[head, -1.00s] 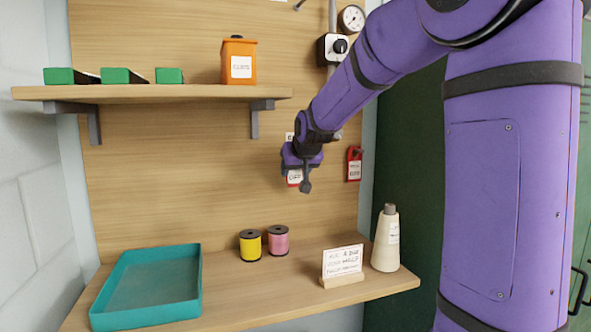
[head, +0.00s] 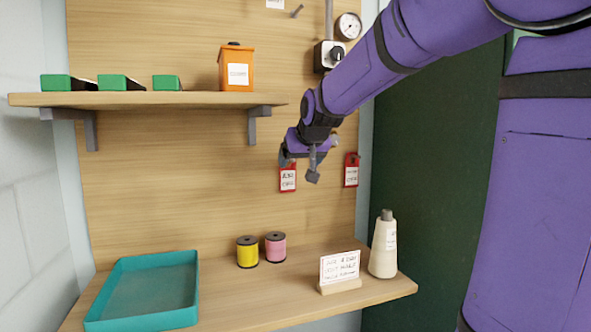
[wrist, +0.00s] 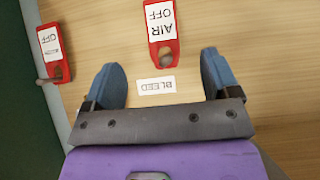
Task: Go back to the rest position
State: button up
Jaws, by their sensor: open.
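My gripper (head: 300,165) is raised in front of the wooden back panel, above the lower shelf and to the right of the upper shelf. In the wrist view my gripper (wrist: 160,85) shows two blue fingers spread well apart with nothing between them. A red tag reading "AIR OFF" (wrist: 162,30) hangs on the panel beyond the fingertips. In the head view this red tag (head: 288,180) shows just below my gripper. A white "BLEED" label (wrist: 156,87) is on the panel and appears between the fingers. Whether the fingers touch the panel cannot be told.
A second red tag (head: 351,170) hangs to the right. The upper shelf (head: 180,99) holds an orange canister (head: 236,70) and green bins.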

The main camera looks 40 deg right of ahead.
jog(key=shift+v, duration=1.5)
jog(key=s+a+f+n+g+y, duration=0.1)
jog(key=s+a+f, duration=0.3)
jog(key=s, duration=0.5)
jog(key=s+a+f+n+g+y, duration=0.1)
jog(key=s+a+f, duration=0.3)
jog(key=s, duration=0.4)
jog(key=s+a+f+n+g, duration=0.1)
jog(key=s+a+f, duration=0.3)
jog(key=s, duration=0.5)
jog(key=shift+s+a+g+y, duration=0.3)
jog(key=shift+a+g+y, duration=0.1)
jog(key=shift+a+g, duration=0.2)
